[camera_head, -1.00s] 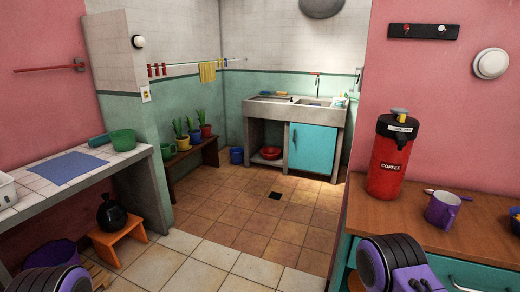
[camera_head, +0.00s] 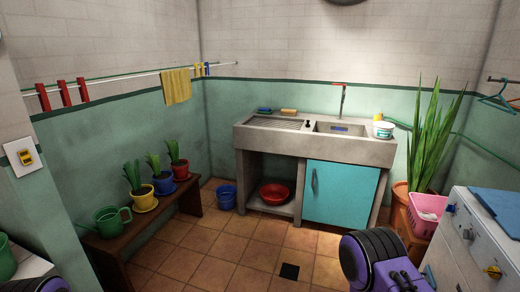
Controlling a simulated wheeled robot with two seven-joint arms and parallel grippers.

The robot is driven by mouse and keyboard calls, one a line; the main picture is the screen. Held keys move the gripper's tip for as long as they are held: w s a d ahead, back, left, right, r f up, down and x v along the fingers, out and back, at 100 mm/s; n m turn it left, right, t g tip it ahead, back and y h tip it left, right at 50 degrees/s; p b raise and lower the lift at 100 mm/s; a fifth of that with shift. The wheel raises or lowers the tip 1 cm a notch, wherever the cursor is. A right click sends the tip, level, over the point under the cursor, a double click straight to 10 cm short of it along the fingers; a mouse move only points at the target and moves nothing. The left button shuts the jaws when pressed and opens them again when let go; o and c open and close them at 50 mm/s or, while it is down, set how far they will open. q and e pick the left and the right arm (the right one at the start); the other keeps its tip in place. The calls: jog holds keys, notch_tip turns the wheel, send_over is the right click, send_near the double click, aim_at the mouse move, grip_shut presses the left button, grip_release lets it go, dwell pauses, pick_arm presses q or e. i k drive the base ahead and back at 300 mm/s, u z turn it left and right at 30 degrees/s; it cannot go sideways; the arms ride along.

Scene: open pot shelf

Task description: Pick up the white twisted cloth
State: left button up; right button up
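I cannot make out a white twisted cloth in this view. The concrete sink (camera_head: 260,143) stands at the back wall, with a ribbed board on its left, a basin on its right and a red tap. A yellow cloth (camera_head: 177,86) hangs on the line at the left wall; it is not white. Parts of my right arm show at the bottom right and a bit of my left arm at the bottom left edge. Neither gripper's fingers show.
A wooden bench (camera_head: 155,228) with several potted plants runs along the left wall. A blue bucket (camera_head: 226,196) and red bowl (camera_head: 275,194) sit low. A washing machine (camera_head: 470,240) and pink basket (camera_head: 427,212) stand right. The middle floor is clear.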

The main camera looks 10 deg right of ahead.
aim_at(426, 216)
jog(key=i, duration=1.9)
jog(key=z, duration=2.5)
jog(key=i, duration=1.65)
